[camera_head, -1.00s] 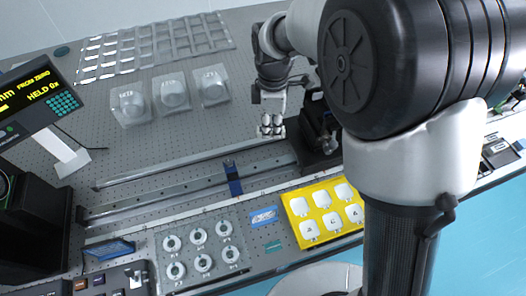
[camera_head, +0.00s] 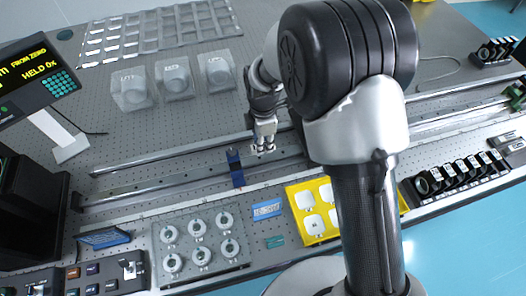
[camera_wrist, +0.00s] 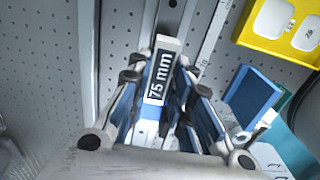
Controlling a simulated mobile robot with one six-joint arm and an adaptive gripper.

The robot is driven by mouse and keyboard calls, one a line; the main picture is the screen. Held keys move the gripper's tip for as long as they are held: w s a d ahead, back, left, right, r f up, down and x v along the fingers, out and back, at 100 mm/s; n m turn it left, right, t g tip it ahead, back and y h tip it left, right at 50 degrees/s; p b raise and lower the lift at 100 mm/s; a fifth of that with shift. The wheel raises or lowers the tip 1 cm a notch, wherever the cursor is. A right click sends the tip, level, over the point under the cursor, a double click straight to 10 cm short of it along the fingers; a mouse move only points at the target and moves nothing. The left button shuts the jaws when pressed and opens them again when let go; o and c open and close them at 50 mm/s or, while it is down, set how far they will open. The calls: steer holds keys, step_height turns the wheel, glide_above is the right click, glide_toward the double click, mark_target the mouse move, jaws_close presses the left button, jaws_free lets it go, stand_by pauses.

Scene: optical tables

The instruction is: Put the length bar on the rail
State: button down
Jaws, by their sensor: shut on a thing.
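My gripper (camera_head: 262,149) is shut on the length bar, a pale grey bar (camera_wrist: 168,44) with a "75 mm" label, in the wrist view. The bar points away from the wrist, between the fingers. In the head view my gripper is over the rail area, just right of the blue carriage (camera_head: 235,168) on the front rail (camera_head: 150,190). The bar is too small to make out there. A long metal rail strip (camera_wrist: 87,60) runs left of the bar in the wrist view. I cannot tell whether the bar touches anything below.
A yellow tray (camera_head: 312,228) with white pieces and a grey plate of ring parts (camera_head: 198,275) lie in front. Clear boxes (camera_head: 175,80) stand behind. A display (camera_head: 35,80) is at left, and a row of black-framed parts (camera_head: 455,175) at right.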

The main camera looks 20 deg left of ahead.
step_height(320, 180, down, 4)
steer(key=shift+f+b, duration=0.2)
steer(key=shift+b, duration=0.4)
steer(key=shift+r, duration=0.1)
steer(key=c, duration=1.9)
jaws_free()
steer(key=shift+f, duration=0.25)
steer(key=o, duration=0.5)
steer(key=shift+c, duration=0.2)
steer(key=shift+r, duration=0.1)
step_height(320, 180, up, 12)
steer(key=p, duration=0.4)
steer(key=shift+r, duration=0.15)
